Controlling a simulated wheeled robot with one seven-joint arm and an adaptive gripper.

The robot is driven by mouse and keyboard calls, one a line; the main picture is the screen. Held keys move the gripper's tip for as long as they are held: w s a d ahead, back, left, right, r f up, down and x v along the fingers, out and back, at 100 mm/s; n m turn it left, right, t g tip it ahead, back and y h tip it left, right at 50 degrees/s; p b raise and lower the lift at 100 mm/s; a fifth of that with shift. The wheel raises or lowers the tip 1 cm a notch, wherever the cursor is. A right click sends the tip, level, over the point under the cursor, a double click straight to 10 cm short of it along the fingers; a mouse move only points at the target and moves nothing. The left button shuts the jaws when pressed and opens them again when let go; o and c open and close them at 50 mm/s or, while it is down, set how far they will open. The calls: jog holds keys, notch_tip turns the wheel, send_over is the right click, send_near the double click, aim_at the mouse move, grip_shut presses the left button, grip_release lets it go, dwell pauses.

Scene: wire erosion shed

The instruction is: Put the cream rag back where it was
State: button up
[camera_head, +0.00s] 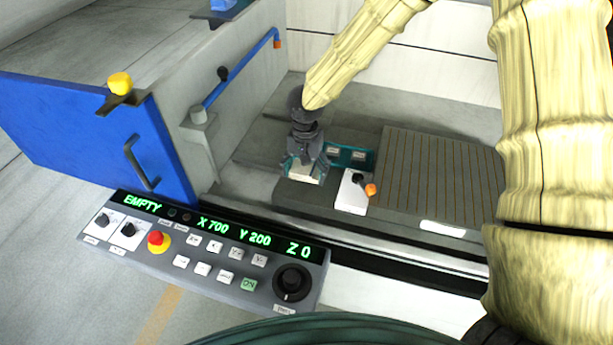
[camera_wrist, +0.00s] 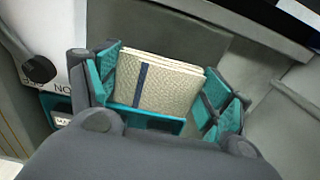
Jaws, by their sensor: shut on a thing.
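The cream rag (camera_wrist: 150,84) is a folded, textured cloth with one dark blue stripe. In the wrist view it stands between the teal finger pads of my gripper (camera_wrist: 168,92), which is shut on it. In the head view, my gripper (camera_head: 304,163) points down at the left end of a teal tray (camera_head: 337,147), and the rag (camera_head: 305,175) shows as a pale patch under it. A teal strip runs along the rag's lower edge in the wrist view. I cannot tell whether the rag touches the tray or hangs just above it.
A grooved plate (camera_head: 440,170) lies further right. The control panel (camera_head: 205,240) reads EMPTY, with the blue door (camera_head: 80,135) at left. Bare grey floor lies left of my gripper.

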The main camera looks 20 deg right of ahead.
aim_at(306, 185)
jog(key=shift+s+f+p, duration=0.1)
jog(key=shift+f+p, duration=0.4)
jog(key=shift+f, duration=1.2)
jog(key=shift+f, duration=0.15)
jog(key=o, duration=1.1)
jog(key=shift+r+b, duration=1.15)
jog(key=shift+r, duration=5)
